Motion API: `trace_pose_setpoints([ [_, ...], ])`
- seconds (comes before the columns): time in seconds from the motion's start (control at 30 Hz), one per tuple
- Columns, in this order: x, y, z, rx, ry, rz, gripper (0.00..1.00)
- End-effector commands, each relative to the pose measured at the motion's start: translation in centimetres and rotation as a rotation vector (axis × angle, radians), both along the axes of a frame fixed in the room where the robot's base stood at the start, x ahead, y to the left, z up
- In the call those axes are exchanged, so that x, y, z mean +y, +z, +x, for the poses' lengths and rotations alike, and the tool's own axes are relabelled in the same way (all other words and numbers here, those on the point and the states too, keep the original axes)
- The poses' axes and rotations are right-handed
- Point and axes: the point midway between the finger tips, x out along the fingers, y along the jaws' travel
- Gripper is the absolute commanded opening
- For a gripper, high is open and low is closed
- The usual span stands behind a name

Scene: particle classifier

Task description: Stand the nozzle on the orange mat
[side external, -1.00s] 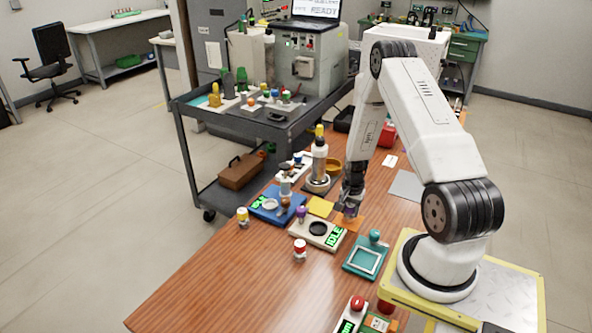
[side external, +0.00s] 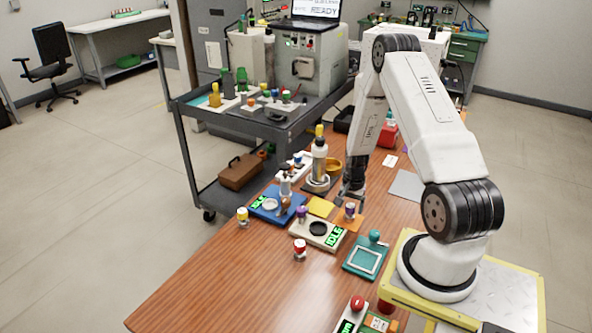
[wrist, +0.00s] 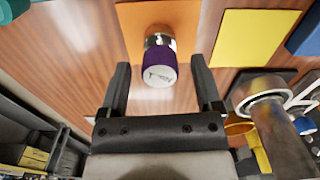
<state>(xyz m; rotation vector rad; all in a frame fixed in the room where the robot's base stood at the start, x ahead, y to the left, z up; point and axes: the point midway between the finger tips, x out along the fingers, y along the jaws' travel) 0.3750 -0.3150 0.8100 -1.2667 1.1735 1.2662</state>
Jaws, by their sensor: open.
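The nozzle, a small piece with a purple band and silver metal (side external: 350,211), stands upright on the orange mat (side external: 353,225). In the wrist view the nozzle (wrist: 160,70) shows its purple band and pale end face, with the orange mat (wrist: 131,30) beneath it. My gripper (side external: 351,190) is just above the nozzle in the side view. In the wrist view my gripper (wrist: 161,78) is open, one finger on each side of the nozzle with a gap to both. Nothing is held.
A yellow mat (side external: 320,206) lies left of the orange mat. A cream device reading IDLE (side external: 315,230) and a teal tray (side external: 364,260) are in front. A metal-and-yellow bottle (side external: 319,160) stands close behind. The wooden table's front left is clear.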

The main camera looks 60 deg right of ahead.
Motion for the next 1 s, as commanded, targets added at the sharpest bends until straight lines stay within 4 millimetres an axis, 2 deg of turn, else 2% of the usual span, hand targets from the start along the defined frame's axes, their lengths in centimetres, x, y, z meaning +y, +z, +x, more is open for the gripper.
trace_pose_setpoints([
  [0.7,0.0,8.5,0.0,-0.002,0.0,-0.002,0.83],
  [1.0,0.0,10.1,0.0,0.0,0.0,0.0,0.83],
])
